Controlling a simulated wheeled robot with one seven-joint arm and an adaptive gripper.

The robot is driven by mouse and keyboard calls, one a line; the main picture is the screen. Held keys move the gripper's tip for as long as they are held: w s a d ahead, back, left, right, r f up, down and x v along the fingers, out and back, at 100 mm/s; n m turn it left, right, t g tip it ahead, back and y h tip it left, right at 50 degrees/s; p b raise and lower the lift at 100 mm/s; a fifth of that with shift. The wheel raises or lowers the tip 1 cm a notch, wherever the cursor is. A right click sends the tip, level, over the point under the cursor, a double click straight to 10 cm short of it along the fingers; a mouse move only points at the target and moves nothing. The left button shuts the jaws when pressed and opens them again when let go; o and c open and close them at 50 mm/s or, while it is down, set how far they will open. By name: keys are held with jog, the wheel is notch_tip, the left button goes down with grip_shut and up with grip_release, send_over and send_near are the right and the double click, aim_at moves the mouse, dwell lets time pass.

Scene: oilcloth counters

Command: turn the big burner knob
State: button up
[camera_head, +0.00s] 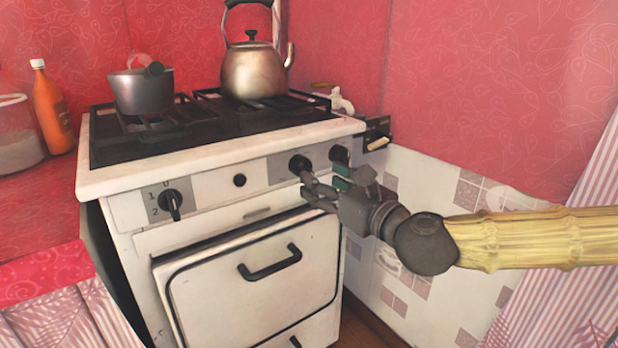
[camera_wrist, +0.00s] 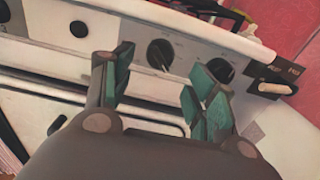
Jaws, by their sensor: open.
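The white stove's front panel carries several dark knobs. A round black knob (camera_head: 300,165) is right of the panel's middle; it also shows in the wrist view (camera_wrist: 160,54), between my fingers as seen there. Another knob (camera_head: 338,154) is to its right, partly behind my gripper, and shows in the wrist view (camera_wrist: 221,70). A black knob (camera_head: 171,204) with a raised grip is at the panel's left. I cannot tell which is largest. My gripper (camera_head: 318,184) is open and empty, its green-padded fingers in front of the right-hand knobs; contact is not clear.
The oven door handle (camera_head: 270,262) sticks out below the panel. A kettle (camera_head: 254,70) and a grey pot (camera_head: 142,90) stand on the stove top. A dark wall box (camera_head: 376,134) is close by at the right. Space in front of the oven door is clear.

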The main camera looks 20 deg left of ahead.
aim_at(303, 167)
jog(key=shift+b+x, duration=0.8)
jog(key=shift+x, duration=2)
jog(key=c, duration=1)
